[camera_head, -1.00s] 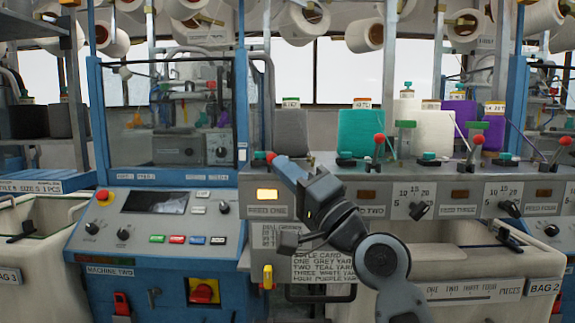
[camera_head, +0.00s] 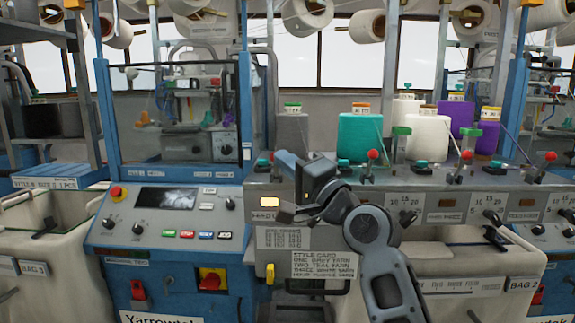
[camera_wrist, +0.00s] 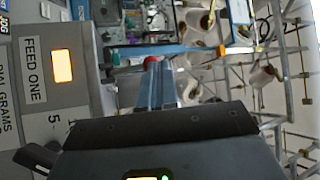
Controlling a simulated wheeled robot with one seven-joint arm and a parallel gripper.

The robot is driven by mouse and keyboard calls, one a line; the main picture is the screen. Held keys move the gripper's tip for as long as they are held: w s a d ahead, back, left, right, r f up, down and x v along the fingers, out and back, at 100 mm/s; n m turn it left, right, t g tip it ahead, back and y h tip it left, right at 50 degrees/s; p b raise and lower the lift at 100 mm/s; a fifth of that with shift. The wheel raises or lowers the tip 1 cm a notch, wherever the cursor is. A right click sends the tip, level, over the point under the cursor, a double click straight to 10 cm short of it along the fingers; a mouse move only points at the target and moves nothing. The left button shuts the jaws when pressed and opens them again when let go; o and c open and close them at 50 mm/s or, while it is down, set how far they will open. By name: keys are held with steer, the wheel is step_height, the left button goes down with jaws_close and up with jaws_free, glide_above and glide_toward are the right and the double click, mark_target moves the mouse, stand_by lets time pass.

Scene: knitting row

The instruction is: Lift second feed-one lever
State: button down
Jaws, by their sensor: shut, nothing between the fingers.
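The feed-one lever shows as a red knob (camera_head: 271,156) at the left end of the feed console (camera_head: 430,208). In the wrist view the red knob (camera_wrist: 150,62) shows just beyond my fingertips; its stem is hidden. My gripper (camera_head: 281,158) is shut and empty, its blue-grey fingers close to the knob. In the wrist view my gripper (camera_wrist: 152,72) reaches up toward the knob; I cannot tell whether they touch. The FEED ONE label (camera_wrist: 32,68) sits beside a lit amber lamp (camera_wrist: 62,66). The lit lamp (camera_head: 269,202) also shows in the head view.
More red-knobbed levers (camera_head: 372,155) stand along the console to the right. Teal (camera_head: 360,136), white and purple yarn cones stand behind. A blue machine with a control panel (camera_head: 165,215) is at left. Bag 2 bin (camera_head: 470,265) is below right.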

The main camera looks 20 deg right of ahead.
steer(key=b+v, duration=0.1)
steer(key=v, duration=0.5)
steer(key=shift+s+d+r+b, duration=0.3)
steer(key=shift+d+b, duration=0.05)
steer(key=shift+d, duration=0.15)
stand_by(0.5)
steer(key=s+d+f+n+g+h, duration=0.1)
steer(key=s+f+h, duration=0.2)
steer(key=s+f, duration=0.8)
steer(key=s+d+f+n+g+h, duration=0.15)
steer(key=s+f+h, duration=0.25)
steer(key=s+f, duration=0.7)
steer(key=s+f+n+g, duration=0.1)
steer(key=s+n, duration=0.3)
steer(key=s, duration=0.9)
steer(key=s+f+n+g+h, duration=0.1)
steer(key=s+f+n, duration=0.2)
steer(key=s, duration=1.1)
steer(key=shift+s+d+f+n, duration=0.15)
steer(key=shift+s+f+n, duration=0.15)
steer(key=shift+n, duration=0.25)
